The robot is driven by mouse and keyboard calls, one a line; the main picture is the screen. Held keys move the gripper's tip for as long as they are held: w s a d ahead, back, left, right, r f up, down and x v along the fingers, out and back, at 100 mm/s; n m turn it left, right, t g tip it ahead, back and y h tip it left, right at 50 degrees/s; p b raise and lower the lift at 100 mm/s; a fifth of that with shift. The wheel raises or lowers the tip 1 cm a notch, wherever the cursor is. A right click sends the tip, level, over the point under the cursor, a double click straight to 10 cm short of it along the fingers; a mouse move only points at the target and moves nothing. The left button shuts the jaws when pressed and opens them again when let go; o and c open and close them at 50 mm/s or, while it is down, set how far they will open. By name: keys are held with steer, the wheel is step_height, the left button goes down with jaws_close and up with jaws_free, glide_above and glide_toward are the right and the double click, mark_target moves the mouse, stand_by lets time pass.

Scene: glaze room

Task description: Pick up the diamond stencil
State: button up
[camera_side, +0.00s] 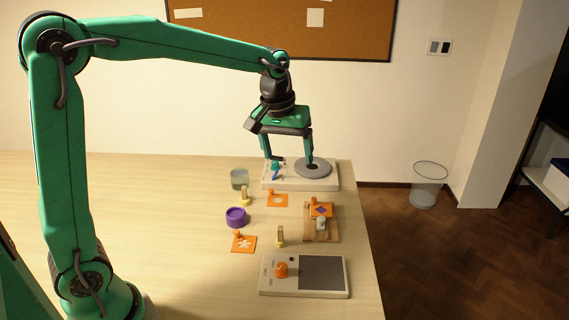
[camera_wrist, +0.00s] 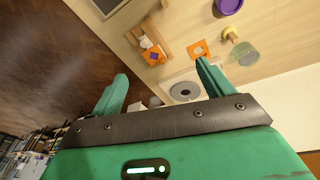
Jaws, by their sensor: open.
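The diamond stencil (camera_side: 321,210) is a small orange plate with a purple diamond in its middle. It rests on a wooden stand (camera_side: 333,231) right of the table's middle, and shows in the wrist view (camera_wrist: 154,57) near the centre. My gripper (camera_side: 288,161) is open with nothing between its fingers. It hangs at the back of the table, over a white device with a grey disc (camera_side: 313,169), behind and apart from the stencil. In the wrist view its fingers (camera_wrist: 161,70) spread wide, with the stencil visible beyond them.
Two other orange stencils, one with an oval (camera_side: 278,200) and one with a flower shape (camera_side: 244,243), lie left. A white device with a grey plate (camera_side: 323,272) is in front.

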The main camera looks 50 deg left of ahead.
steer(key=w+f+n+g, duration=0.1)
steer(key=w+f+n, duration=0.1)
steer(key=w+f, duration=0.5)
steer(key=n+g, duration=0.1)
glide_above(322, 213)
step_height(322, 213, down, 6)
steer(key=shift+w+a+f+n, duration=0.1)
steer(key=shift+a+f+n, duration=0.05)
steer(key=shift+f, duration=0.7)
steer(key=shift+a+f+n, duration=0.1)
steer(key=shift+f+n, duration=0.05)
steer(key=shift+f, duration=0.65)
steer(key=shift+f, duration=2.6)
steer(key=c, duration=1.1)
